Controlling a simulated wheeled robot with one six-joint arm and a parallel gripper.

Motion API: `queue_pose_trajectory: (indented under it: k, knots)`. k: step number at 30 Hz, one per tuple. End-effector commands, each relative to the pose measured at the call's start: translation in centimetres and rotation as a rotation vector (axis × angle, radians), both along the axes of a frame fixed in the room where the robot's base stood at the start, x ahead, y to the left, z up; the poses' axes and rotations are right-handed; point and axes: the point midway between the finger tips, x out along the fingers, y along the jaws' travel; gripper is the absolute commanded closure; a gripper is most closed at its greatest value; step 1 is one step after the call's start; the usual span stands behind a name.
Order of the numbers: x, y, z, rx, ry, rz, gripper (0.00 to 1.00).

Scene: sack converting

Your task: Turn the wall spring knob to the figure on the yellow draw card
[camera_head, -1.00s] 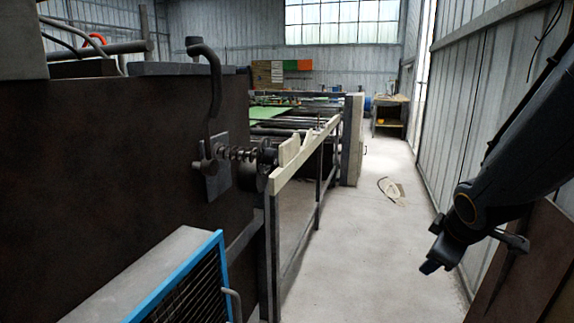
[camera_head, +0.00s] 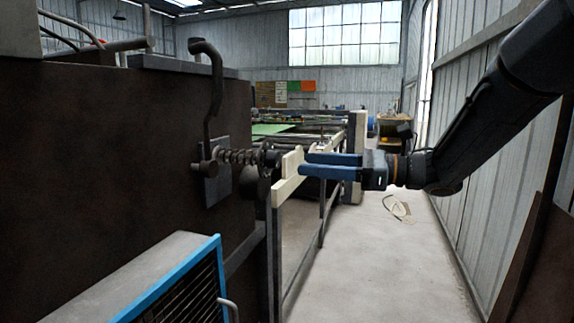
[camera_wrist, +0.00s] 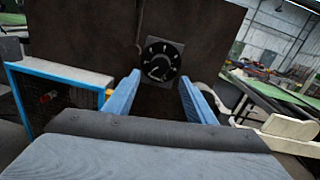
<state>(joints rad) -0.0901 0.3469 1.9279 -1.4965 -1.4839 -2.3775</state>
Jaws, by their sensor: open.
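The wall spring knob shows in the wrist view as a round black dial (camera_wrist: 160,61) with white marks, on a dark plate on a brown wall. Its figures are too small to read surely. In the head view I see its coil spring and shaft (camera_head: 240,156) side-on, standing out from the wall. My gripper (camera_head: 303,164) is open and empty, its two blue fingers pointing left at the shaft's end, apparently short of it. In the wrist view the fingertips (camera_wrist: 160,79) stand on either side below the dial. I cannot make out the yellow draw card.
A cream-topped rail (camera_head: 285,186) runs back beside the knob, close under my fingers. A blue-edged guard box (camera_head: 168,285) stands at lower left. A bent dark pipe (camera_head: 217,85) hangs above the spring. The floor aisle (camera_head: 365,255) on the right is mostly clear.

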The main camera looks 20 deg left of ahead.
Motion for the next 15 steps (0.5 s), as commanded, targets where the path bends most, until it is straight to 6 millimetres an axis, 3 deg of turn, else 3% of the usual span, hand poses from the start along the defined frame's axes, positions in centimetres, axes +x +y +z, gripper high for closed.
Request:
queue_pose_trajectory:
  k: [9,15]
  knots:
    - [0.0,4.9,0.1,0.000,0.003,0.001,0.50]
    - [0.1,6.6,0.1,0.000,0.002,-0.002,0.50]
